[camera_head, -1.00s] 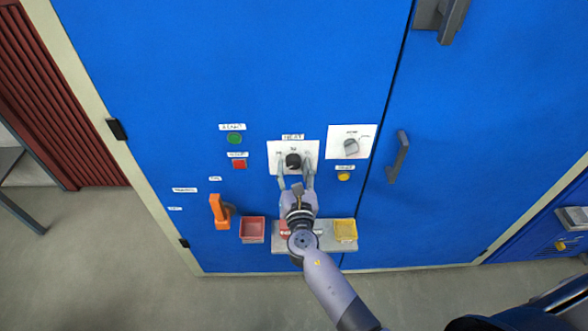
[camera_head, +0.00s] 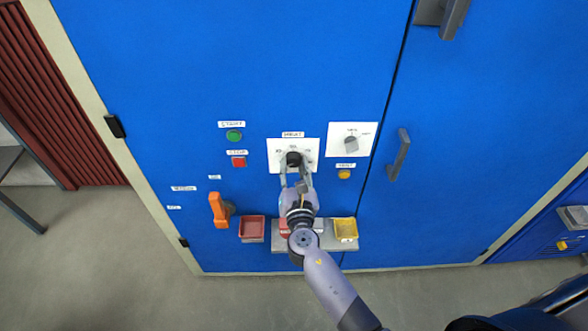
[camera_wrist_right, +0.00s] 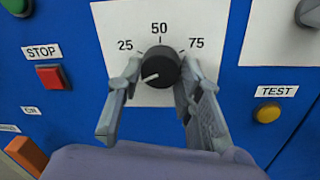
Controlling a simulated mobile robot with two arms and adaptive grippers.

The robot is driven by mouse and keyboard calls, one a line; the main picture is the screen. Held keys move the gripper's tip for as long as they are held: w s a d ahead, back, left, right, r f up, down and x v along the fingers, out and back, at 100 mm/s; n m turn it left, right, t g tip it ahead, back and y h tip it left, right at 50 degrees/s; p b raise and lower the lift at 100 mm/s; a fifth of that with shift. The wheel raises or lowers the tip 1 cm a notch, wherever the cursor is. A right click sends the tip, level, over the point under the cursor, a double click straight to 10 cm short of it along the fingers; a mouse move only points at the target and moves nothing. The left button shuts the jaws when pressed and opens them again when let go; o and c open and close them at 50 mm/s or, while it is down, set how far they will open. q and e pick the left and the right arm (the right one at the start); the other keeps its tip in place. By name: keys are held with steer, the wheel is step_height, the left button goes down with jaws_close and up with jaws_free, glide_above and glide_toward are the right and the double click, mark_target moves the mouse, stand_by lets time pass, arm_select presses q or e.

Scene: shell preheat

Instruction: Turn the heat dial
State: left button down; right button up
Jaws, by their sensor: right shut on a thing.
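The heat dial (camera_head: 293,158) is a round black knob on a white plate (camera_head: 310,146) on the blue cabinet front. In the right wrist view the dial (camera_wrist_right: 160,68) has marks 25, 50 and 75 around its top. Its white pointer line is toward the left, slightly down, below the 25 mark. My right gripper (camera_head: 295,167) reaches up from below and is shut on the dial. In the wrist view its grey fingers (camera_wrist_right: 158,78) stand on the dial's left and right sides. My left gripper is not in view.
A red STOP button (camera_wrist_right: 54,77) and a green button (camera_head: 234,135) are left of the dial. A yellow TEST button (camera_wrist_right: 267,113) and a second, grey dial (camera_head: 351,144) are right. An orange lever (camera_head: 219,210) and a ledge with a yellow tray (camera_head: 345,228) are lower down.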

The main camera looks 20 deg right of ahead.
steer(key=m+b, duration=0.6)
steer(key=shift+a+f, duration=0.1)
steer(key=shift+f, duration=0.15)
steer(key=m+b, duration=0.2)
steer(key=m, duration=0.1)
steer(key=shift+h+b, duration=0.3)
steer(key=shift+a+r+m+b, duration=0.1)
steer(key=shift+r+m+b, duration=0.1)
steer(key=shift+m+b, duration=0.7)
steer(key=shift+m, duration=0.3)
steer(key=o, duration=1.2)
steer(key=shift+r, duration=0.1)
steer(key=shift+c, duration=0.2)
steer(key=v, duration=1.2)
steer(key=shift+f, duration=0.3)
